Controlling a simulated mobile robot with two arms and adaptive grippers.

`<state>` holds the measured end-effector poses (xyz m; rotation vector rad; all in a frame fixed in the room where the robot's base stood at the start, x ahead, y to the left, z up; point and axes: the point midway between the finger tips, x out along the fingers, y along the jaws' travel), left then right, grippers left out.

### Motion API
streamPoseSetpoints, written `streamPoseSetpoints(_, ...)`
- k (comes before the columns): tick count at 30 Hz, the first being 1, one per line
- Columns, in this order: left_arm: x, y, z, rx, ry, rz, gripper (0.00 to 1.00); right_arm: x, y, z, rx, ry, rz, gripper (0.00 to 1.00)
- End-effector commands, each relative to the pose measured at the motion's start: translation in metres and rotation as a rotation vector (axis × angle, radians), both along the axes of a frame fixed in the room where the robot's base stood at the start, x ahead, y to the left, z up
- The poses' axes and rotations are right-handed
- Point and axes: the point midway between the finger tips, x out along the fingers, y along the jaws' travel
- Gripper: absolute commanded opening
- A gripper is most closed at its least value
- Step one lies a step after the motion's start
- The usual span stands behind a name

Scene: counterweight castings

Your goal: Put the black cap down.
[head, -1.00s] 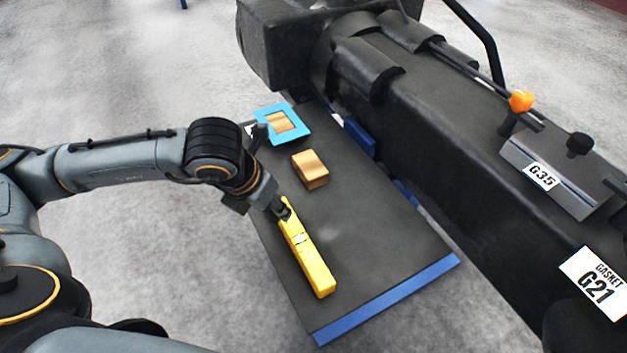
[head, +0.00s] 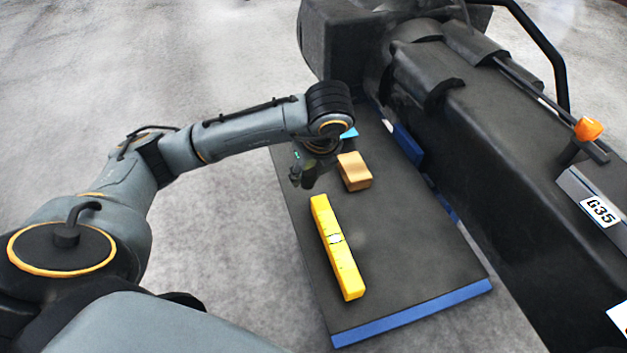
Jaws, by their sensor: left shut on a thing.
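My left gripper (head: 304,172) is over the left edge of the dark table (head: 420,250), beyond the far end of the yellow level (head: 338,247). It is shut on a small dark thing, taken to be the black cap (head: 295,179). The cap is hard to make out against the dark fingers. I cannot tell whether it touches the table. The yellow level lies on the table, apart from the gripper. My right gripper is not in view.
A tan block (head: 355,172) lies just right of the gripper. The table's near right part is bare.

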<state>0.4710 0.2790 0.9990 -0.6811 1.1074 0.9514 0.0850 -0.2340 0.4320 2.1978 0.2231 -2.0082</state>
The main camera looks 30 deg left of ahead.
Motion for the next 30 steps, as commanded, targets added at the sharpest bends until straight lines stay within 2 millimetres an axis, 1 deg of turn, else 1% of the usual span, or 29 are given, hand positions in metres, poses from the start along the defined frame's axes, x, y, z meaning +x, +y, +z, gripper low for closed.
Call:
streamPoseSetpoints(1, 0.01, 0.006, -0.012, -0.005, 0.004, 0.005, 0.11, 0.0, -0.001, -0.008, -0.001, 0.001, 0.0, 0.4)
streamPoseSetpoints(3, 0.022, 0.017, -0.021, -0.004, 0.007, 0.004, 0.11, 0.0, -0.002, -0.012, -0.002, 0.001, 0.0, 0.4)
streamPoseSetpoints(5, 0.029, 0.022, -0.033, -0.003, 0.007, 0.003, 0.11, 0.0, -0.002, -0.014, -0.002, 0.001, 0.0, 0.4)
streamPoseSetpoints(7, 0.037, 0.03, -0.039, 0.0, 0.006, 0.002, 0.11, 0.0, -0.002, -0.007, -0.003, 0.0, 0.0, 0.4)
streamPoseSetpoints(11, 0.049, 0.038, -0.055, 0.0, 0.003, -0.001, 0.11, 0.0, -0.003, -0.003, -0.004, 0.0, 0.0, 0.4)
streamPoseSetpoints(17, 0.058, 0.045, -0.07, 0.001, 0.003, -0.002, 0.11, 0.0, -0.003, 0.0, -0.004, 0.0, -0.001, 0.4)
streamPoseSetpoints(21, 0.057, 0.044, -0.088, 0.0, 0.004, -0.003, 0.11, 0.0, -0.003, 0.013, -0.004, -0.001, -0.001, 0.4)
streamPoseSetpoints(24, 0.057, 0.044, -0.098, 0.0, 0.002, -0.004, 0.11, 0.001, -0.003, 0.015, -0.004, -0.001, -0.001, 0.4)
streamPoseSetpoints(30, 0.058, 0.044, -0.1, 0.0, -0.001, -0.004, 0.11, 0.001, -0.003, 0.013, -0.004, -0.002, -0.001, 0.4)
